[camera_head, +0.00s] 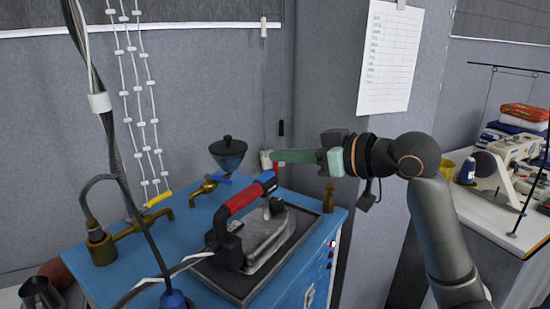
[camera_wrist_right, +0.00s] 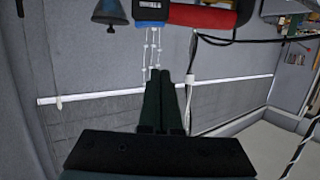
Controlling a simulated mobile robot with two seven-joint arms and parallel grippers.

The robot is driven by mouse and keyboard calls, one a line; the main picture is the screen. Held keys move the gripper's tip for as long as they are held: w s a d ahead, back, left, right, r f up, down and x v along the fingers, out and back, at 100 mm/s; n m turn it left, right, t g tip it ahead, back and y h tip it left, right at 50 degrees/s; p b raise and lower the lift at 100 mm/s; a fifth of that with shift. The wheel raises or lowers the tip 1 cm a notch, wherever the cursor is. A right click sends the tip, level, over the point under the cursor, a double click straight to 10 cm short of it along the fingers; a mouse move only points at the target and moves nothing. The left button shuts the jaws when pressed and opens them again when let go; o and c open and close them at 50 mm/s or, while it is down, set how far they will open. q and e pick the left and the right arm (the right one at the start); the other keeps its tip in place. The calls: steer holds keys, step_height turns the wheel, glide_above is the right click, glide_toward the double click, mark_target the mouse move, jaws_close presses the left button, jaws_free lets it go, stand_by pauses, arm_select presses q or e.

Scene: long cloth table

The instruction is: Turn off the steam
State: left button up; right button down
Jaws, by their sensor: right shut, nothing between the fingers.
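A blue steam station (camera_head: 340,215) carries an iron (camera_head: 268,240) with a red and black handle on a dark plate. Two brass taps stand on its top: one has a blue lever (camera_head: 217,179), the other a yellow lever (camera_head: 158,199). Small lights and switches (camera_head: 331,254) sit on its right side. My right gripper (camera_head: 275,157) is shut and empty, above the station's back edge and pointing left, just above and behind the iron's handle. In the right wrist view, its shut fingers (camera_wrist_right: 172,76) point toward the wall, with the red handle (camera_wrist_right: 202,14) beyond. My left gripper is not in view.
A dark funnel (camera_head: 228,150) stands behind the blue-levered tap. A hose and cable (camera_head: 140,175) hang at the left. A paper sheet (camera_head: 390,60) hangs on the wall. A second table (camera_head: 492,215) with a sewing machine is at right.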

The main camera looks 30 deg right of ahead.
steer(key=b+v, duration=0.1)
steer(key=v, duration=0.5)
steer(key=shift+s, duration=0.2)
steer(key=shift+d+f, duration=0.1)
